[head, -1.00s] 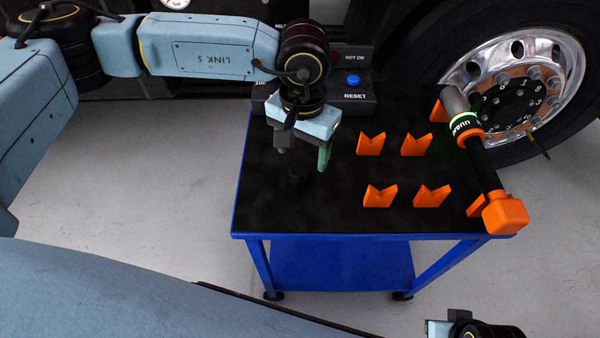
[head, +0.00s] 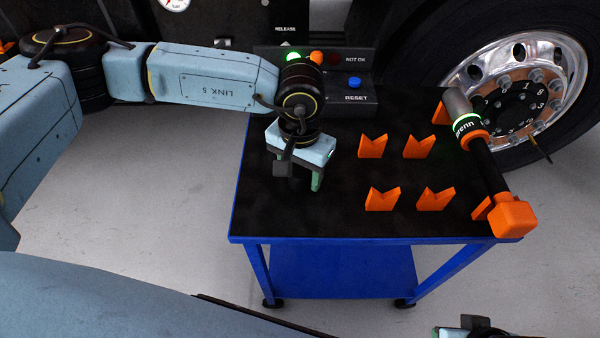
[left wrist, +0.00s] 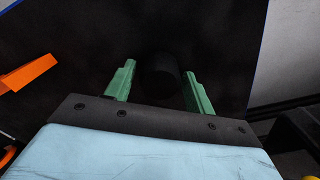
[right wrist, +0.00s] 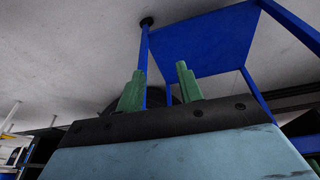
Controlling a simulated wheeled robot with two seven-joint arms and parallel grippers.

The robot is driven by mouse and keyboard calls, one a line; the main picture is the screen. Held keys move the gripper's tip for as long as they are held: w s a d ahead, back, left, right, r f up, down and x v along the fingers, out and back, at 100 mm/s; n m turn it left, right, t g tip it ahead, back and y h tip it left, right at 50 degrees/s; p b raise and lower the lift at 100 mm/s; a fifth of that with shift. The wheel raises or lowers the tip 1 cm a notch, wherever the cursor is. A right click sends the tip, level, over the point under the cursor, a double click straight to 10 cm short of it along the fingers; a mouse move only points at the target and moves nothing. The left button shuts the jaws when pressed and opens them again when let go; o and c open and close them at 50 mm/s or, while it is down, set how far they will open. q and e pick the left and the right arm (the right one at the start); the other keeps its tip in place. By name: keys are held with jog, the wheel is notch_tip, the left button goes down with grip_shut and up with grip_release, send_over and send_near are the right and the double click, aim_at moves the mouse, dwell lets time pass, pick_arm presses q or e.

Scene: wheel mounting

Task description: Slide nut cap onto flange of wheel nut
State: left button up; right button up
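A black round nut cap (left wrist: 158,75) stands on the dark table top in the left wrist view, hard to see against the black surface. My left gripper (head: 299,178) is open and low over the left part of the table. Its two green fingers stand on either side of the cap, with a gap visible at least on the left side. In the head view the gripper hides the cap. Wheel nuts (head: 535,73) ring the truck wheel hub (head: 512,103) at the upper right. My right gripper (right wrist: 160,85) is open and empty, below table height.
The blue table (head: 340,239) carries several orange V-shaped holders (head: 382,199). A nutrunner-like tool (head: 488,160) with an orange end lies along its right side. A control box (head: 350,98) with a blue reset button stands at the back.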

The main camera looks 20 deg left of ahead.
aim_at(300, 169)
pick_arm(q)
jog(key=c, duration=0.7)
